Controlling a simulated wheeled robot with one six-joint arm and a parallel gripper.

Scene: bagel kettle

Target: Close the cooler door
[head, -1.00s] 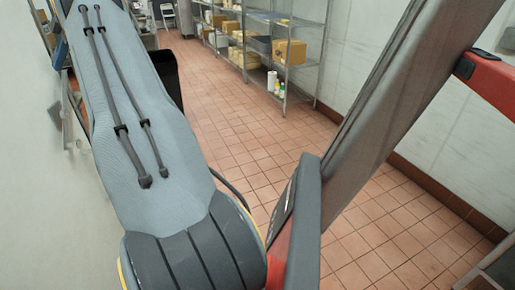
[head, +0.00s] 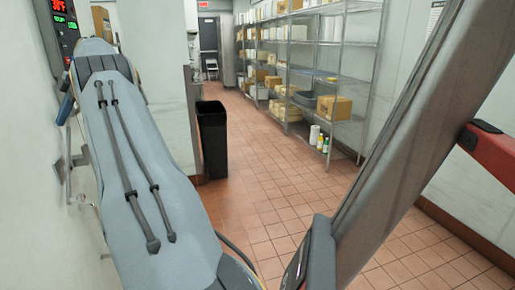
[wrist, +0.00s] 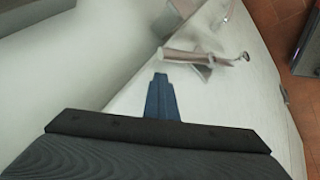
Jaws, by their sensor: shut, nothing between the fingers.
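The cooler door appears as a white panel (head: 30,165) along the left edge of the head view, close beside my arm. A metal latch handle (head: 62,168) sticks out from it there. In the wrist view the white panel (wrist: 255,110) fills the middle, with the handle (wrist: 185,56) lying just beyond my fingertips. My gripper (wrist: 160,82) is shut and empty, its blue fingers together in front of the panel. I see no clear contact with the handle. The blue fingers also show in the head view (head: 66,108), partly hidden by my arm. How far the door stands open is unclear.
A red digital display (head: 60,18) is on the wall at upper left. A black bin (head: 212,140) stands beyond my arm. Wire shelves (head: 335,75) with boxes line the right wall. The tiled floor (head: 270,190) between them is clear.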

